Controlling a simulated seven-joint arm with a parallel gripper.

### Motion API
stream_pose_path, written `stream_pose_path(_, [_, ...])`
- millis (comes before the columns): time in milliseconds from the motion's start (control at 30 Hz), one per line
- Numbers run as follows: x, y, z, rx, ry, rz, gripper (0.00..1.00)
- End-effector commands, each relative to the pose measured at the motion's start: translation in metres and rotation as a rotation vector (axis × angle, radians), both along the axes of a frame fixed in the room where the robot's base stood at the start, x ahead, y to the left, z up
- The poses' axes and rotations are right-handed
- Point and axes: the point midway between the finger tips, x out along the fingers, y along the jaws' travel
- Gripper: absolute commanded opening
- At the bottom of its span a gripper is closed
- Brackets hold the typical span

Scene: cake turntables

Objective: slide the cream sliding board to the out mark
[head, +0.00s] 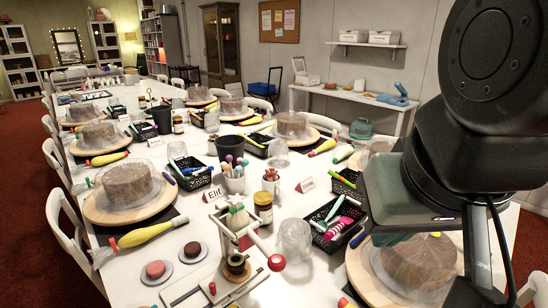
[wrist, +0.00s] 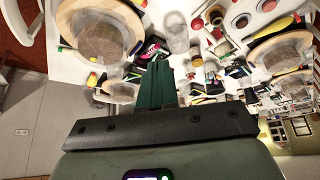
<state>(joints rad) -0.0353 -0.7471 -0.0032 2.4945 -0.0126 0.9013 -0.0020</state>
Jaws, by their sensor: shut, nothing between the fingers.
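A pale cream board (head: 205,272) lies at the near edge of the long table in the head view, with dark slots and red knobs by it. I take it to be the sliding board. The bottom edge of the view cuts it off, and I cannot make out an out mark. My gripper shows in the wrist view (wrist: 156,85), its dark green fingers shut together with nothing between them. It is above the table, apart from the board. In the head view my arm fills the right side, and the fingertips are not clear.
A small brown pot (head: 236,265) stands at the board. A cake on a round turntable (head: 420,262) is at the near right, partly behind my arm. A clear tumbler (head: 294,240), a black basket (head: 333,220) and an amber jar (head: 263,207) crowd the table beyond the board.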

Motion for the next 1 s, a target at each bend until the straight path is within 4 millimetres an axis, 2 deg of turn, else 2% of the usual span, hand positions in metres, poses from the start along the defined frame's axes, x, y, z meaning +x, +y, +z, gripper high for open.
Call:
stream_pose_path(367, [0.000, 0.000, 0.000, 0.000, 0.000, 0.000, 0.00])
stream_pose_path(467, [0.002, 0.001, 0.000, 0.003, 0.004, 0.000, 0.15])
stream_pose_path(567, [0.015, 0.006, 0.001, 0.018, 0.026, -0.002, 0.31])
stream_pose_path(667, [0.041, 0.019, 0.000, 0.050, 0.067, -0.012, 0.45])
stream_pose_path(867, [0.112, 0.065, -0.019, 0.115, 0.179, -0.056, 0.45])
stream_pose_path(1000, [0.156, 0.107, -0.050, 0.138, 0.256, -0.095, 0.45])
